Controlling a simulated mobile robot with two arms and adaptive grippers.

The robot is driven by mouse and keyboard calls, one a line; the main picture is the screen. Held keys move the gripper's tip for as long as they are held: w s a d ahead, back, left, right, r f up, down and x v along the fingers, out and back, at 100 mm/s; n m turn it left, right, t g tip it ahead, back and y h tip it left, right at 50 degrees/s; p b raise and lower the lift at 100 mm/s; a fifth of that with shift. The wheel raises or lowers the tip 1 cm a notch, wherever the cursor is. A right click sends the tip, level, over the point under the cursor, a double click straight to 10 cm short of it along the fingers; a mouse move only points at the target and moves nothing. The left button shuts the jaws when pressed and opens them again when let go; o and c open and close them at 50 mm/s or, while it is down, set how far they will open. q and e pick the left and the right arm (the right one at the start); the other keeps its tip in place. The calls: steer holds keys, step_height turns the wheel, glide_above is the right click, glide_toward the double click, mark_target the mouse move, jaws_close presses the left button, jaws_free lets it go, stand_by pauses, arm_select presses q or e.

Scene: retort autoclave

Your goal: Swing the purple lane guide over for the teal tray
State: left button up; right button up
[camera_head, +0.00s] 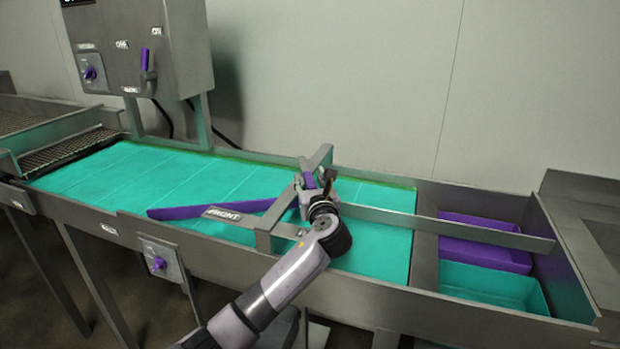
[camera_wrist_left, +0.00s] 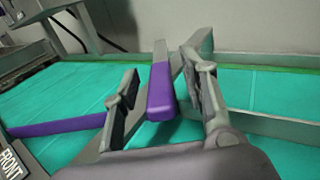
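The purple lane guide (camera_head: 178,213) lies low across the teal belt, its free end toward the left near the front side rail. It also shows at the left of the left wrist view (camera_wrist_left: 62,127). A purple handle (camera_wrist_left: 162,92) stands at the grey cross frame over the belt. My left gripper (camera_head: 316,178) is at this handle. In the left wrist view its fingers are apart, one on each side of the handle, with gaps visible. The teal tray (camera_head: 497,287) sits in the front bay at the belt's right end. My right gripper is not in view.
A purple tray (camera_head: 484,243) sits in the bay behind the teal one. A grey divider rail (camera_head: 440,225) runs from the cross frame to the bays. A FRONT plate (camera_head: 222,213) is on the cross frame. A control box (camera_head: 135,50) stands behind the belt at left.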

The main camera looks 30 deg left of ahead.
arm_select(q)
steer(key=shift+c, duration=0.4)
jaws_close()
stand_by(0.6)
